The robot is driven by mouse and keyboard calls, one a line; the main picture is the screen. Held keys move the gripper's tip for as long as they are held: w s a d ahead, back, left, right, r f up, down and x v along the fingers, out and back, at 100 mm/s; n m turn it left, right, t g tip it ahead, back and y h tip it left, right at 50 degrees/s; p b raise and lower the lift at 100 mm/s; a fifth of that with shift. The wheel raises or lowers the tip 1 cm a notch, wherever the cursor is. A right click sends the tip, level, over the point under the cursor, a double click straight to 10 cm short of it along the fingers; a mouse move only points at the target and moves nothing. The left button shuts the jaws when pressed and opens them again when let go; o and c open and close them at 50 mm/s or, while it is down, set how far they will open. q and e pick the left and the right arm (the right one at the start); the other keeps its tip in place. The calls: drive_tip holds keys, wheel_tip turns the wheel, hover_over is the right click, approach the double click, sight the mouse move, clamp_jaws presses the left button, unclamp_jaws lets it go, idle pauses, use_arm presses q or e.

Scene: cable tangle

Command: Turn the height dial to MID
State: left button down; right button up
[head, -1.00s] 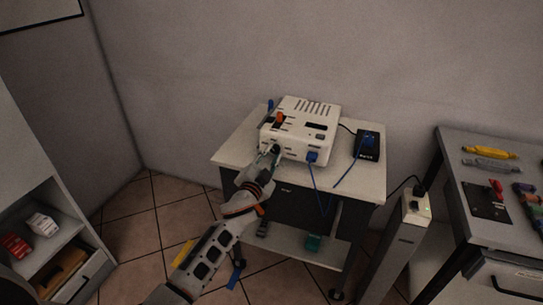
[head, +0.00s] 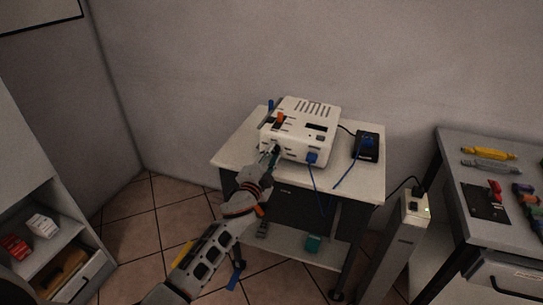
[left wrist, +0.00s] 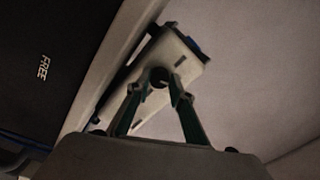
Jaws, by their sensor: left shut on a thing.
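A white box-shaped device (head: 307,116) with top slots, a small dark display and an orange lever (head: 280,118) stands on the small table. My left gripper (head: 271,153) reaches its front left side from below. In the left wrist view the device (left wrist: 184,56) is tilted in the picture, and a dark round knob (left wrist: 159,74), which looks like the dial, sits between my left fingertips (left wrist: 160,91). The gripper is shut on that knob. The dial's markings and pointer cannot be read. My right gripper is not in view.
A blue plug (head: 312,158) with a hanging cable is on the device's front. A black box (head: 367,146) lies to its right on the table (head: 345,187). A grey post (head: 404,235) and a tool bench (head: 455,150) stand right. A shelf (head: 62,205) is at left.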

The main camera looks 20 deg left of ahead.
use_arm(q)
drive_tip(key=shift+s+a+f, duration=0.1)
drive_tip(key=shift+a+f, duration=0.05)
drive_tip(key=shift+f, duration=0.3)
drive_tip(key=shift+s+a+f, duration=0.1)
drive_tip(key=shift+f, duration=0.35)
drive_tip(key=c, duration=1.8)
unclamp_jaws()
drive_tip(key=shift+f, duration=0.1)
drive_tip(key=shift+w+r, duration=0.15)
drive_tip(key=shift+r, duration=0.25)
drive_tip(key=s, duration=1.2)
drive_tip(key=shift+a, duration=0.15)
